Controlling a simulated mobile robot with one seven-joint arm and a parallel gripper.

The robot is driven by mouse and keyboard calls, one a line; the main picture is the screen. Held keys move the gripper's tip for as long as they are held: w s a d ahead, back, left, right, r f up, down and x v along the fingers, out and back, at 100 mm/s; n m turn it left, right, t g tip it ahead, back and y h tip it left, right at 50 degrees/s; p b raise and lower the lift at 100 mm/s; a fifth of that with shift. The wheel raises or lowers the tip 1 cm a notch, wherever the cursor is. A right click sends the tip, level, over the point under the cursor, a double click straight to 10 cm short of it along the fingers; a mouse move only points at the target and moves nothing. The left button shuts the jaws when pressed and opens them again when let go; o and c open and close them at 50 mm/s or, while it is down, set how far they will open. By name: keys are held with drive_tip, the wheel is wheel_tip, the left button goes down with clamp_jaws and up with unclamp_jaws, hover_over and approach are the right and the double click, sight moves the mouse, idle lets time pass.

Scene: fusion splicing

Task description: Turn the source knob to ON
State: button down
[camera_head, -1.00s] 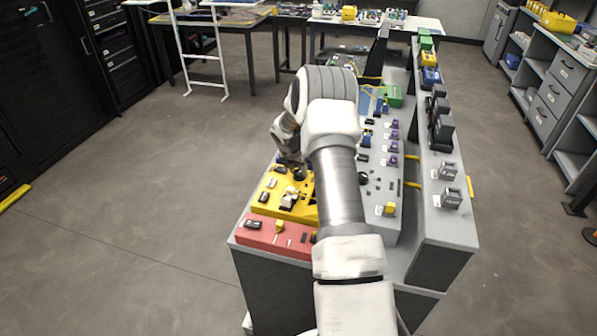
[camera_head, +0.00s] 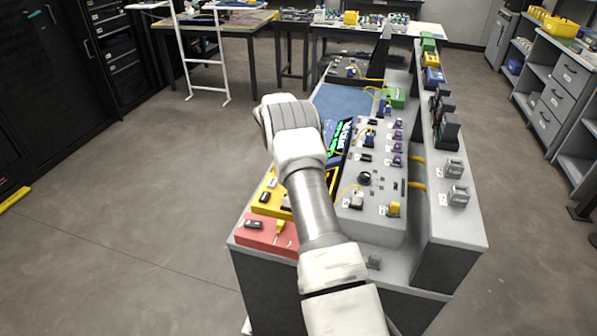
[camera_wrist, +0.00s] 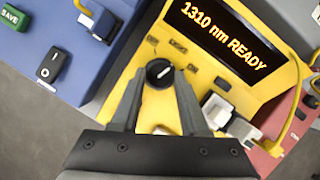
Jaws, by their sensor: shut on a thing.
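The source knob (camera_wrist: 160,73) is a round black knob with a white pointer line, on the yellow panel (camera_wrist: 215,70) in the wrist view. The pointer slants toward the upper right; small labels sit around it, one at its right seeming to read ON. My gripper (camera_wrist: 158,84) has a finger on each side of the knob and is shut on it. The yellow panel's screen (camera_wrist: 230,45) reads "1310 nm READY". In the head view my arm hides the gripper, the knob and much of the yellow panel (camera_head: 272,192).
A blue panel (camera_wrist: 75,55) with a green SAVE button (camera_wrist: 12,17) and a black switch (camera_wrist: 50,66) lies left in the wrist view. A white connector (camera_wrist: 218,110) is right of the knob. In the head view, a red panel (camera_head: 268,235) and grey panel (camera_head: 375,205) adjoin.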

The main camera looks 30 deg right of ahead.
drive_tip(key=m+g, duration=0.1)
drive_tip(key=m, duration=0.1)
drive_tip(key=m+b, duration=0.1)
drive_tip(key=m, duration=0.2)
drive_tip(key=shift+w+d+g+y, duration=0.1)
drive_tip(key=shift+w+g+y, duration=0.05)
drive_tip(key=shift+g+y, duration=0.25)
drive_tip(key=shift+m+b, duration=0.4)
drive_tip(key=shift+m, duration=0.1)
drive_tip(key=shift+c, duration=2.1)
unclamp_jaws()
drive_tip(key=shift+y, duration=0.3)
